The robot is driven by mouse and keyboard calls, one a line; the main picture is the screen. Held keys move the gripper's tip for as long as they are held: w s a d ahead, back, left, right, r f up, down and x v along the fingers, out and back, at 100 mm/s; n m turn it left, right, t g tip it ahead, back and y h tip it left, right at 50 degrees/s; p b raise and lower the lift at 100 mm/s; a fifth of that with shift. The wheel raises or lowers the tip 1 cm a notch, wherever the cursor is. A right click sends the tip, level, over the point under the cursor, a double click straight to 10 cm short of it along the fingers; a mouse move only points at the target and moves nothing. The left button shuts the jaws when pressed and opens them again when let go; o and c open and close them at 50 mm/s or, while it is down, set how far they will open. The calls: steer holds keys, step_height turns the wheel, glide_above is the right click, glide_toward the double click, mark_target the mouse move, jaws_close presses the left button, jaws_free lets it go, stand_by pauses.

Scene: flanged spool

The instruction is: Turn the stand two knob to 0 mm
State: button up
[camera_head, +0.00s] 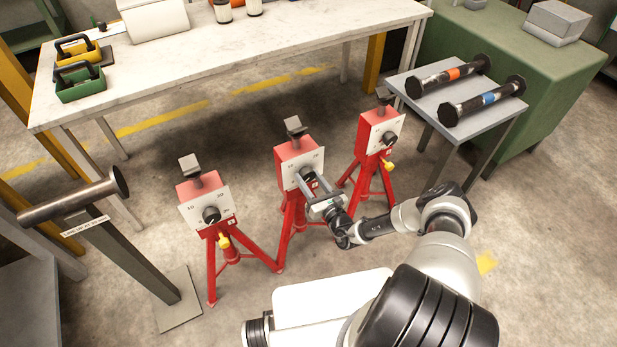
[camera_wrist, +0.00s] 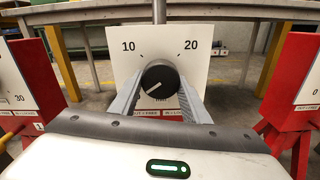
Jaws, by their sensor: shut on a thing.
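The middle red stand (camera_head: 295,160) has a white dial plate (camera_wrist: 205,55) with the marks 10 and 20 at its top. Its round black knob (camera_wrist: 160,78) is in the centre of the plate. A white pointer line on the knob's face points to the lower left. My gripper (camera_wrist: 160,98) is shut on this knob, one grey finger on each side. The fingers hide the lower sides of the plate, and any marks there. In the head view my gripper (camera_head: 314,186) reaches the stand from the front right and partly covers the knob.
Similar red stands are at the left (camera_head: 202,205) and right (camera_head: 377,135), close beside the middle one. A grey post with a bar (camera_head: 75,200) is at far left. A small table (camera_head: 440,90) carries two black spools. A long white table (camera_head: 220,65) stands behind.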

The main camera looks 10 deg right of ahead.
steer(key=shift+d+n, duration=0.15)
steer(key=shift+n, duration=0.75)
steer(key=o, duration=1)
steer(key=shift+o, duration=0.2)
